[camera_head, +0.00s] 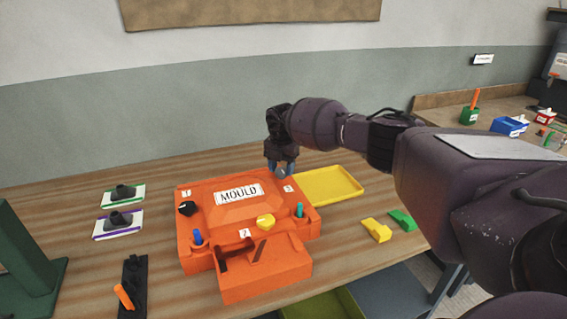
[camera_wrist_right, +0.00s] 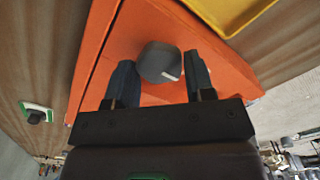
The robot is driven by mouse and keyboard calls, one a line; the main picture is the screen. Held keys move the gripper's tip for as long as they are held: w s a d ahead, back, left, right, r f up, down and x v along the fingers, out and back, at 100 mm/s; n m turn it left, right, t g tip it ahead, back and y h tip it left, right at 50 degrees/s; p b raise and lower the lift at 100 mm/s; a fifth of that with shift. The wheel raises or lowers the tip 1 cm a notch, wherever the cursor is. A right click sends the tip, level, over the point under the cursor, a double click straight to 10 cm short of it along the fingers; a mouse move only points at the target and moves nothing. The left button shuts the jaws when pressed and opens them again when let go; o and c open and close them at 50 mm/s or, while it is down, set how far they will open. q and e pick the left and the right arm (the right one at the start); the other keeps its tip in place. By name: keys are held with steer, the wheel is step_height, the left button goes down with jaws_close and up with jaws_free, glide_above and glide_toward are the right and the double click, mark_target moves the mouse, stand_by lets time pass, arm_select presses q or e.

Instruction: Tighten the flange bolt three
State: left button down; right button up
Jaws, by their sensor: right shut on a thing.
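The orange mould (camera_head: 205,232), labelled "MOULD", sits on the wooden table. A black knob (camera_head: 186,208) is beside label 1 and a yellow knob (camera_head: 265,221) beside label 2. Label 3 (camera_head: 288,188) is at the mould's back right corner. My right gripper (camera_head: 281,168) reaches down at that corner. In the right wrist view its fingers are shut on a grey knob, flange bolt three (camera_wrist_right: 158,62), which stands on the orange surface (camera_wrist_right: 215,60). In the head view the gripper hides this bolt. My left gripper is not in view.
A yellow tray (camera_head: 335,182) lies right of the mould, with yellow (camera_head: 377,230) and green (camera_head: 403,219) blocks nearby. Left are two dark-handled pieces (camera_head: 123,193) (camera_head: 118,219), a black holder with an orange handle (camera_head: 124,297) and a green stand (camera_head: 25,245).

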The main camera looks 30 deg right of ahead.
steer(key=m+p, duration=0.1)
steer(key=m, duration=0.1)
steer(key=m+p, duration=0.1)
steer(key=m, duration=0.1)
steer(key=m+p, duration=0.1)
steer(key=shift+r+m+p, duration=0.25)
steer(key=shift+m+p, duration=0.1)
steer(key=shift+m, duration=0.05)
steer(key=m+p, duration=0.3)
steer(key=m, duration=0.1)
steer(key=shift+f+m+p, duration=0.1)
steer(key=shift+m+p, duration=0.45)
steer(key=shift+m, duration=0.55)
steer(key=shift+m+p, duration=0.45)
steer(key=shift+m, duration=0.45)
steer(key=shift+f+m, duration=0.1)
steer(key=shift+m, duration=0.9)
arm_select(q)
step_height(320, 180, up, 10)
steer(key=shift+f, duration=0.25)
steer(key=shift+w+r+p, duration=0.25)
steer(key=shift+p, duration=0.05)
arm_select(e)
steer(key=shift+m, duration=0.6)
steer(key=shift+m, duration=0.7)
steer(key=o, duration=0.9)
